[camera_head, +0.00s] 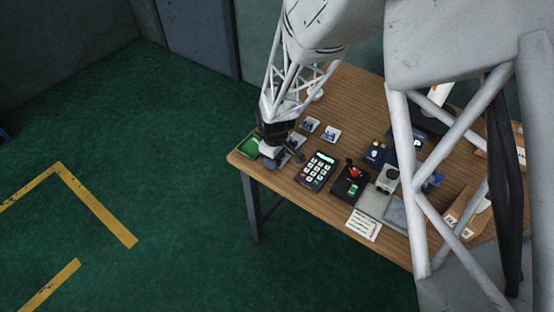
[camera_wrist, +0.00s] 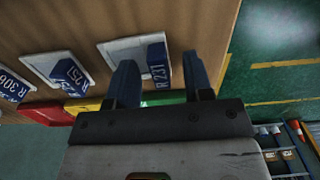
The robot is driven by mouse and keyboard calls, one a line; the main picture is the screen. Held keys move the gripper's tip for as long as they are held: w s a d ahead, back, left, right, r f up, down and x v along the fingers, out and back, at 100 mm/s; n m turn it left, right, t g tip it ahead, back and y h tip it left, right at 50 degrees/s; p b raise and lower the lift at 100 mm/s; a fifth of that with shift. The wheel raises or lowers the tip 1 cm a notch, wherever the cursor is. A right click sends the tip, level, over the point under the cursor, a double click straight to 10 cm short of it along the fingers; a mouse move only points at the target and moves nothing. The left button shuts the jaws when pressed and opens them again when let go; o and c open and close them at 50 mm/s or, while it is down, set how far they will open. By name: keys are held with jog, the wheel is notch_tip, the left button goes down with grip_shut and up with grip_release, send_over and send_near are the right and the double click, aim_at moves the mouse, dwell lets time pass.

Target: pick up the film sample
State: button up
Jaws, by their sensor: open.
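Blue film samples with white lettering sit on white plates on the wooden table. In the wrist view the sample marked R 231 (camera_wrist: 156,68) appears between the two blue fingers of my gripper (camera_wrist: 160,62), which is open. I cannot tell whether either finger touches it. A sample marked 251 (camera_wrist: 70,75) and one marked R 308 (camera_wrist: 12,87) lie to its left. In the head view my gripper (camera_head: 284,160) is low over the table's near left corner and hides the nearest plate in part. Two other samples on plates (camera_head: 309,124) (camera_head: 331,133) show behind it.
A green tray (camera_head: 249,145) lies at the table's left corner, close to my gripper. A keypad (camera_head: 317,170), a black box with a red control (camera_head: 351,183) and a paper card (camera_head: 363,225) are to the right. The wooden table (camera_head: 345,95) is bare farther back.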

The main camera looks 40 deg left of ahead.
grip_shut()
jog(key=shift+r, duration=0.15)
dwell(0.4)
jog(key=shift+r, duration=0.65)
notch_tip(320, 180, up, 2)
jog(key=shift+r, duration=0.1)
jog(key=s+d+r, duration=0.1)
jog(key=s+d, duration=0.9)
jog(key=d, duration=0.2)
jog(key=shift+d+r, duration=0.15)
jog(key=shift+d, duration=0.05)
